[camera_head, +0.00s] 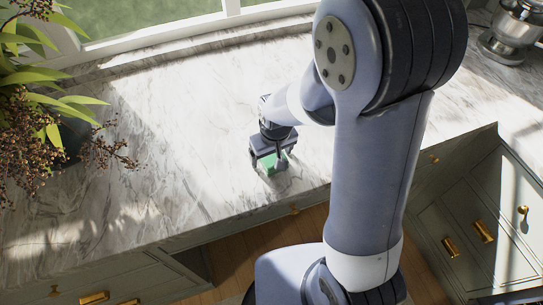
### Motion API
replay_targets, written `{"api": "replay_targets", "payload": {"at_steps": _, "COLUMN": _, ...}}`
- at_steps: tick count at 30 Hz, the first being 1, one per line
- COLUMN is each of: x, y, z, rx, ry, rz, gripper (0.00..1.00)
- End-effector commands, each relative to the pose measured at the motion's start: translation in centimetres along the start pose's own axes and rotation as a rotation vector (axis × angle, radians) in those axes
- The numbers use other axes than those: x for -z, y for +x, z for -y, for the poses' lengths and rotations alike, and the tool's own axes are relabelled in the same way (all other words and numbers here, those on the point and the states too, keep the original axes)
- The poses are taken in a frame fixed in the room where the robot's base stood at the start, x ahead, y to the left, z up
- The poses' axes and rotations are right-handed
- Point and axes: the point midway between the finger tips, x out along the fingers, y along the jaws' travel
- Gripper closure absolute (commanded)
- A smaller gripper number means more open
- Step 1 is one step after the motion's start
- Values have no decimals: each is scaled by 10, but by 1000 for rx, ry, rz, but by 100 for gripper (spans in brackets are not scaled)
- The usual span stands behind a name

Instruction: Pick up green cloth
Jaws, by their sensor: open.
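The green cloth (268,162) is a small green patch on the marble counter, near its front edge. My gripper (271,167) points down right over it, with its fingers around or just in front of the cloth. The gripper is open. The fingers and gripper body hide part of the cloth, so I cannot tell whether they touch it.
The marble counter (170,130) is mostly clear around the gripper. A leafy plant with dark berries (40,120) stands at the left. A metal mixer (513,30) is at the far right. Drawers (470,225) with brass handles lie below the counter, and a window is behind.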

Motion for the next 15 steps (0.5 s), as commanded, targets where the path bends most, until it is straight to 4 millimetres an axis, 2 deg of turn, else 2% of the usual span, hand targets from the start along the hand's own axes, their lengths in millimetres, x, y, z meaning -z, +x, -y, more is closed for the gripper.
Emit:
{"api": "replay_targets", "payload": {"at_steps": 2, "x": 0, "y": 1, "z": 0, "rx": 0, "ry": 0, "rz": 0, "gripper": 18}}
{"api": "replay_targets", "payload": {"at_steps": 15, "x": 0, "y": 0, "z": 0, "rx": 0, "ry": 0, "rz": 0, "gripper": 54}}
